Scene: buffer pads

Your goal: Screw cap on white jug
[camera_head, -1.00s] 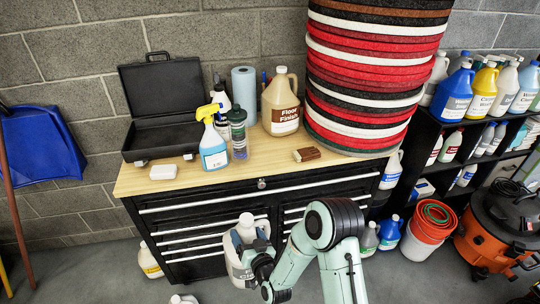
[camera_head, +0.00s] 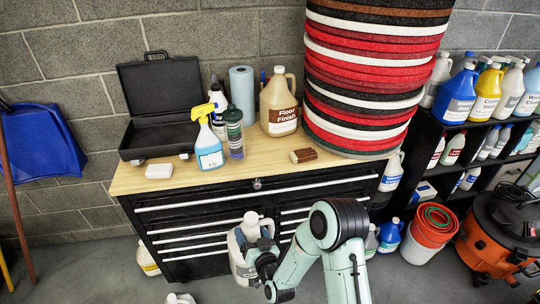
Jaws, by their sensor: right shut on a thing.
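A white jug (camera_head: 240,262) with a printed label hangs in front of the black drawer cabinet, roughly upright. My right gripper (camera_head: 262,250) is at the jug's right side and is shut on it, near the handle. The fingertips are partly hidden by the jug and the wrist. A white rounded top (camera_head: 251,219) shows at the jug's mouth; I cannot tell whether it is a loose cap, a seated cap or the bare neck. My left gripper does not show clearly in the head view.
The wooden bench top (camera_head: 262,165) holds an open black case (camera_head: 165,105), a spray bottle (camera_head: 208,150), a Floor Finish jug (camera_head: 279,110) and a tall pad stack (camera_head: 365,70). A shelf (camera_head: 445,135) and an orange vacuum (camera_head: 490,235) stand right. A white item (camera_head: 180,298) is cut off below.

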